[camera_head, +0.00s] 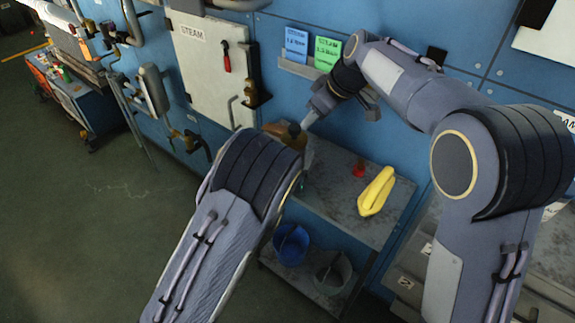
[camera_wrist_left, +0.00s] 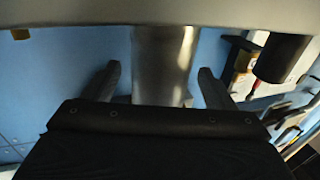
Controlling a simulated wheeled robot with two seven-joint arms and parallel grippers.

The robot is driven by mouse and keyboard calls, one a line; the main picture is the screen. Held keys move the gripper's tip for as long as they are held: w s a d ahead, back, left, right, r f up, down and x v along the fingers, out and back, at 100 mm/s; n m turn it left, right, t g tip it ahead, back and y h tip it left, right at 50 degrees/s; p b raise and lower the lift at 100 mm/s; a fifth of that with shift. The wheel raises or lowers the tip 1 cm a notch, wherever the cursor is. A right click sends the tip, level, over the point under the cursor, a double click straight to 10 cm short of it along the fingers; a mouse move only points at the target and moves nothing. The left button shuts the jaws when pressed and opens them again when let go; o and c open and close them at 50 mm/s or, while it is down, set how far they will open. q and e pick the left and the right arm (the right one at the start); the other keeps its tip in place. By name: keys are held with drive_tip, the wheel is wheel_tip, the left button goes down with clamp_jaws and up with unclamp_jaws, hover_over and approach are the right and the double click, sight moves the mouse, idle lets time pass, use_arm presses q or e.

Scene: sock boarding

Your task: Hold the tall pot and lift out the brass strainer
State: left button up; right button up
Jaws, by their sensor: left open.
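In the left wrist view a tall shiny metal cylinder, which looks like the tall pot (camera_wrist_left: 165,52), stands between the fingers of my left gripper (camera_wrist_left: 159,70). The fingers are open, with a gap on each side of the metal. In the head view my left forearm hides that gripper and most of the pot. My right gripper (camera_head: 309,119) points down over the left end of the bench, close to a dark-topped amber object (camera_head: 293,135). Its fingers are too small to tell open from shut. I cannot make out the brass strainer clearly in either view.
A grey metal bench (camera_head: 340,208) runs along the blue wall. A yellow item (camera_head: 376,192) and a small red item (camera_head: 360,169) lie on it. A blue bucket (camera_head: 291,244) and a grey bucket (camera_head: 333,272) stand on the lower shelf.

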use_arm(q)
drive_tip(key=shift+x, duration=1.4)
drive_tip(key=shift+c, duration=0.2)
